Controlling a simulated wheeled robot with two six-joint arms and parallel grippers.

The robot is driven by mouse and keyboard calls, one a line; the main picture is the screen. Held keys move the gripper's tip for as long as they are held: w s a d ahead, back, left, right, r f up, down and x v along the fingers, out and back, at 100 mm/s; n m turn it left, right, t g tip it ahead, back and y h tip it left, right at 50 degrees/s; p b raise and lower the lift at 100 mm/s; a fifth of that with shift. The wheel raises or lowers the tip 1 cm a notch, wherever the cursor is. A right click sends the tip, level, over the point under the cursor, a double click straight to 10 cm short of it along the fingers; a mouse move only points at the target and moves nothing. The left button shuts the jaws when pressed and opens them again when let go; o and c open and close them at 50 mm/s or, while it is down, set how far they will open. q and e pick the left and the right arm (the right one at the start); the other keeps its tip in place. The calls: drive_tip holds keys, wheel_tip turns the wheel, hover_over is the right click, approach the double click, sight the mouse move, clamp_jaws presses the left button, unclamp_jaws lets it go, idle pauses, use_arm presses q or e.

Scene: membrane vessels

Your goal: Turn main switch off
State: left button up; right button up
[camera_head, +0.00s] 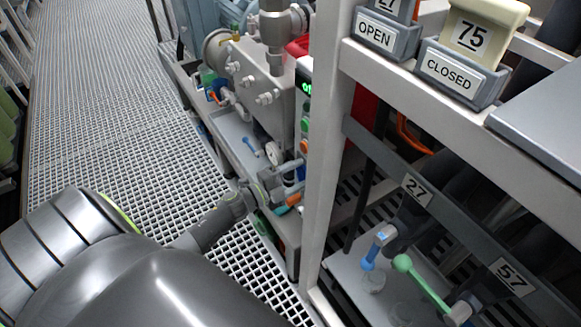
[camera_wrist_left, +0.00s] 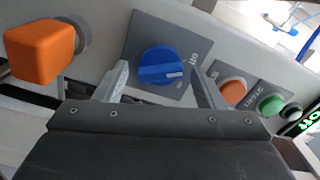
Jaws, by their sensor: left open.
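The main switch (camera_wrist_left: 163,66) is a blue round knob with a white mark, on a dark grey plate (camera_wrist_left: 143,28) with partly readable lettering on its right side. The white mark points to the right in the left wrist view. My left gripper (camera_wrist_left: 158,78) is open, one finger on each side of the knob's lower part. I cannot tell whether the fingers touch it. In the head view my left gripper (camera_head: 262,192) reaches the side of the grey machine (camera_head: 268,92), and I cannot make out the switch clearly there. My right gripper is not in view.
An orange block-shaped handle (camera_wrist_left: 40,50) sticks out left of the switch. An orange button (camera_wrist_left: 232,90) and a green button (camera_wrist_left: 270,104) sit to its right. A grey frame post (camera_head: 325,140) stands close to the right of my left gripper. Grating floor (camera_head: 110,90) lies clear at left.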

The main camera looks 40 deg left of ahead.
use_arm(q)
drive_tip(key=shift+s, duration=0.1)
drive_tip(key=b+v, duration=0.1)
drive_tip(key=v, duration=1.6)
drive_tip(key=shift+s+a+f, duration=0.1)
drive_tip(key=shift+a, duration=0.1)
